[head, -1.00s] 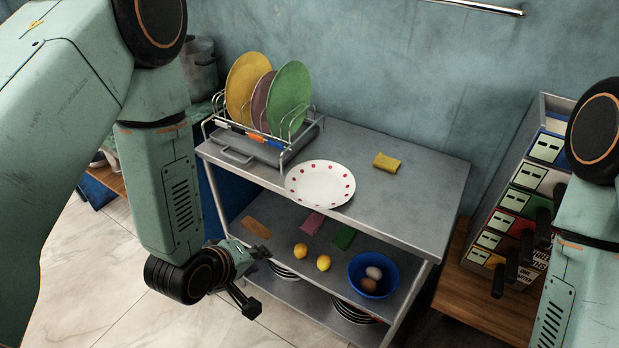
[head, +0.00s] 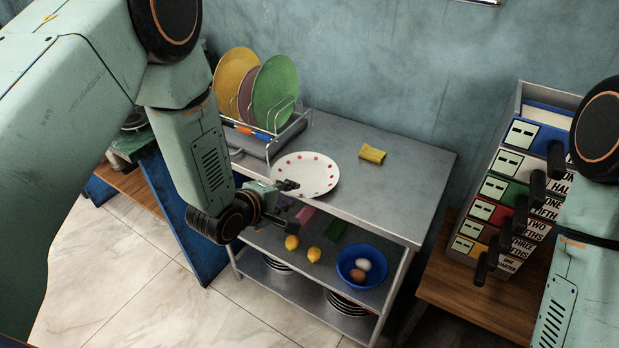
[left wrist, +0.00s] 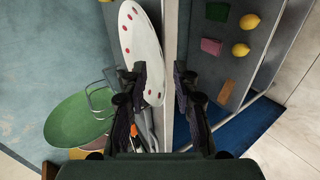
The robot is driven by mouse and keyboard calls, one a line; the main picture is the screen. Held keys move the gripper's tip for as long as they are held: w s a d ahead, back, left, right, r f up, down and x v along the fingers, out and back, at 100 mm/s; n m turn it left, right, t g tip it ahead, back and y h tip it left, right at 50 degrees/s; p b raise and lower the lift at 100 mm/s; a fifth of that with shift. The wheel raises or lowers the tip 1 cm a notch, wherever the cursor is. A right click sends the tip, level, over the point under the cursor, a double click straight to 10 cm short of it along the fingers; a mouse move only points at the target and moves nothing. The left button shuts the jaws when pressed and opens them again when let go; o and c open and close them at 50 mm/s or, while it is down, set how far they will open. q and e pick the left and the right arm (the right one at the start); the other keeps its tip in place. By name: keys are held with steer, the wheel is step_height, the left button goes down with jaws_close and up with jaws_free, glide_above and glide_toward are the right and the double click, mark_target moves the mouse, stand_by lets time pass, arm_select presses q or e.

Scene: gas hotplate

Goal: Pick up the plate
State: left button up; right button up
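A white plate with red dots (head: 306,175) lies flat on the metal table's top near its front edge. It also shows in the left wrist view (left wrist: 142,45). My left gripper (head: 290,206) is open and empty at the plate's near left rim. In the left wrist view the fingers (left wrist: 160,70) stand apart, one overlapping the plate in the picture and the other beyond the table edge. I cannot tell whether a finger touches the plate. My right arm shows at the right edge of the head view; its gripper is out of view.
A wire rack (head: 268,140) with yellow, mauve and green plates stands left of the plate. A yellow sponge (head: 372,154) lies to its right. The lower shelf holds lemons (head: 314,254) and a blue bowl with eggs (head: 350,274). A labelled holder (head: 505,190) stands at right.

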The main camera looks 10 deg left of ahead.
arm_select(q)
steer(key=shift+w+a+f, duration=0.6)
steer(key=shift+w+a, duration=0.05)
steer(key=shift+s+d+r, duration=0.25)
steer(key=shift+d, duration=0.4)
steer(key=shift+c, duration=2.1)
steer(key=shift+a, duration=0.25)
steer(key=shift+c, duration=0.8)
steer(key=shift+w+a+f, duration=0.15)
steer(key=shift+a+f, duration=0.05)
steer(key=shift+a, duration=0.05)
jaws_close()
steer(key=shift+d+r, duration=0.15)
steer(key=shift+d, duration=0.2)
